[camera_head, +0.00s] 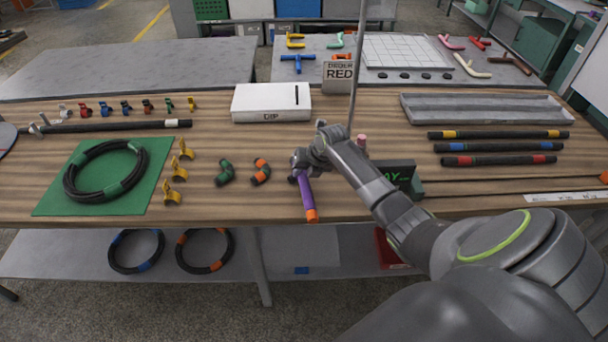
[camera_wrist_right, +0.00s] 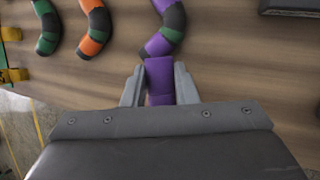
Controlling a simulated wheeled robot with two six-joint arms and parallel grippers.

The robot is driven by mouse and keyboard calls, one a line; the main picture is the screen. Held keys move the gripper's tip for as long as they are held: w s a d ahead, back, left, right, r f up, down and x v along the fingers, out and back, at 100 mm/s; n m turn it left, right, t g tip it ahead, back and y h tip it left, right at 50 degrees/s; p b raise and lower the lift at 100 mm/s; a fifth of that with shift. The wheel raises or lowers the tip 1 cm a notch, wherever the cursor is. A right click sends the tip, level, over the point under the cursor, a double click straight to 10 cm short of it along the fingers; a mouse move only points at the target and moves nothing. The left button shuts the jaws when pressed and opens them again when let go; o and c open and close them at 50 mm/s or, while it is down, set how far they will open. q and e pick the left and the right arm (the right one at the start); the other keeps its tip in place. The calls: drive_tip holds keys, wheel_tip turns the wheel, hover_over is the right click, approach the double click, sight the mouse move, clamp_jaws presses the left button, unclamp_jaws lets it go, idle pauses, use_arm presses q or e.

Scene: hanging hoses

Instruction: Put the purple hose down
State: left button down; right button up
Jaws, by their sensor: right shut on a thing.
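The purple hose (camera_head: 306,192) is a short piece with an orange end that points to the table's front edge in the head view. My right gripper (camera_head: 303,163) is shut on it, at or just above the wooden table (camera_head: 240,205). I cannot tell whether the hose touches the wood. In the right wrist view the purple hose (camera_wrist_right: 159,72) sits between both fingertips, and its curved far part has dark and green bands. My left gripper is not in view.
A short green hose (camera_head: 224,172) and an orange-banded hose (camera_head: 260,171) lie to the left. A dark green box (camera_head: 403,178) stands close to the right, partly behind my arm. A white box (camera_head: 271,103) stands behind. A thin upright pole (camera_head: 358,50) rises behind my gripper.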

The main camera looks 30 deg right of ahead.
drive_tip(key=shift+f, duration=0.9)
drive_tip(key=shift+f, duration=0.25)
drive_tip(key=o, duration=1)
drive_tip(key=shift+r, duration=0.15)
